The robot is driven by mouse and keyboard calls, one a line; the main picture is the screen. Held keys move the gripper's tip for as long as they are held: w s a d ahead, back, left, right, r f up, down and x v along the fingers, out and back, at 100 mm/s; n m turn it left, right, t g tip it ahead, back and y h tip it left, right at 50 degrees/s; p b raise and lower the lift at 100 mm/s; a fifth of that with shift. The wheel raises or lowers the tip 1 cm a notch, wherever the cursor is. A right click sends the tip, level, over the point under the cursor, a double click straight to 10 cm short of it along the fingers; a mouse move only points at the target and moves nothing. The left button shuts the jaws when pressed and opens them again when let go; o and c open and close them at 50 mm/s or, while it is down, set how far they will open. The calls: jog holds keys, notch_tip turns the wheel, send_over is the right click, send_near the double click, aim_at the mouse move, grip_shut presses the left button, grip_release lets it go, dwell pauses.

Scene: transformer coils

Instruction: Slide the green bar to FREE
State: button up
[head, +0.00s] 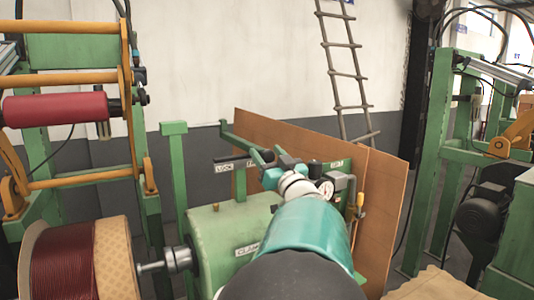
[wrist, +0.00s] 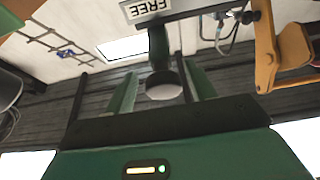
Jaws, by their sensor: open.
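The green bar (wrist: 158,48) shows in the wrist view with a round grey end facing me, between the two green fingers of my gripper (wrist: 160,92). The fingers are open, one on each side, with gaps, and I see no clear contact. A FREE label (wrist: 150,7) is just above the bar in that view. In the head view my gripper (head: 262,157) is at the machine's top rail, between a lock-side label (head: 224,166) on the left and the FREE label (head: 335,164) on the right. My arm hides part of the rail there.
The green machine housing (head: 230,235) stands below the rail. A pressure gauge (head: 326,188) and pipe are close to my wrist. Brown panels (head: 385,200) stand behind. A wire spool (head: 70,265) is at left, a ladder (head: 345,70) leans on the wall.

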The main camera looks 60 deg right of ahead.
jog(key=v, duration=1.2)
jog(key=shift+s, duration=0.3)
jog(key=shift+a+f, duration=0.15)
